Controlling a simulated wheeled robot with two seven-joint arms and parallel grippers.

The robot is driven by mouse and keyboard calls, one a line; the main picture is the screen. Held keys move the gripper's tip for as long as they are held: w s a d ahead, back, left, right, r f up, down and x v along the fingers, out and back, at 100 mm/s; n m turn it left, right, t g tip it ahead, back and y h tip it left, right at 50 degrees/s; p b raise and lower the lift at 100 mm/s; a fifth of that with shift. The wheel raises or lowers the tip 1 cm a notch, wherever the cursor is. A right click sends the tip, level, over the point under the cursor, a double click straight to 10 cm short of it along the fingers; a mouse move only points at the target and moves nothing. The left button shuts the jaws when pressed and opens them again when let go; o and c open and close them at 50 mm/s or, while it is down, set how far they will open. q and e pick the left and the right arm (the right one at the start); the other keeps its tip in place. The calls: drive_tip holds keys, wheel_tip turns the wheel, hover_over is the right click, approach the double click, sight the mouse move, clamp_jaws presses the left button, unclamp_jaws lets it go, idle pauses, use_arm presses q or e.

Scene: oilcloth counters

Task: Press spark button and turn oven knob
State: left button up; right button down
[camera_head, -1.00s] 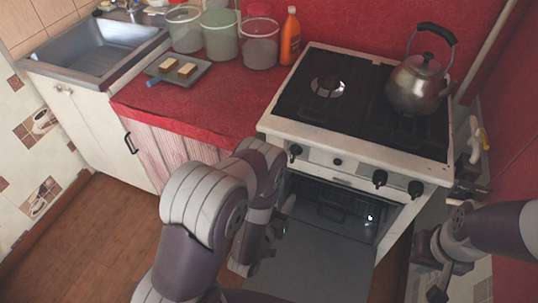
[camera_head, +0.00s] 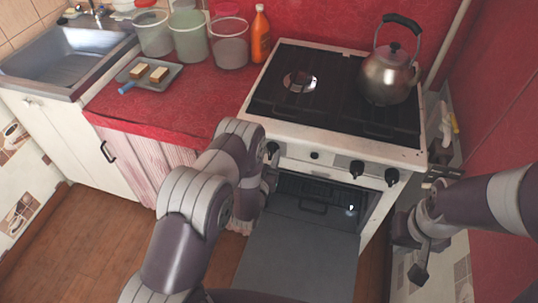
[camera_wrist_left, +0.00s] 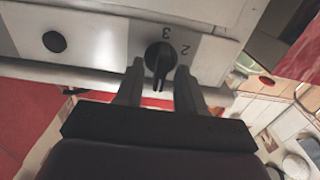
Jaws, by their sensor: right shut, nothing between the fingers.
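The stove front carries a black left knob (camera_head: 272,150), a small round black button (camera_head: 315,155) and two more black knobs (camera_head: 357,168) at the right. The oven door (camera_head: 300,255) hangs open. My left gripper (camera_head: 270,180) is just below the left knob, partly hidden by my arm. In the left wrist view, the knob (camera_wrist_left: 160,57) sits between and just beyond the spread fingers of my left gripper (camera_wrist_left: 160,88), which looks open. Numbers 2 and 3 show upside down beside it, and the button (camera_wrist_left: 54,41) is to its left. My right gripper (camera_head: 419,270) is shut and empty, right of the oven.
A metal kettle (camera_head: 388,75) stands on the hob. The red counter (camera_head: 190,112) holds a tray (camera_head: 133,78), several jars and an orange bottle (camera_head: 260,35). A sink (camera_head: 60,55) is at the far left. Open floor lies left of the oven door.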

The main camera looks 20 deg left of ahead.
use_arm(q)
drive_tip(key=shift+w, duration=0.15)
clamp_jaws()
drive_tip(key=shift+n, duration=0.3)
drive_tip(key=n+b, duration=0.1)
drive_tip(key=n, duration=0.4)
drive_tip(key=n+b, duration=0.2)
drive_tip(key=n, duration=0.4)
drive_tip(key=shift+a+f, duration=0.1)
drive_tip(key=shift+a, duration=0.1)
idle(0.3)
unclamp_jaws()
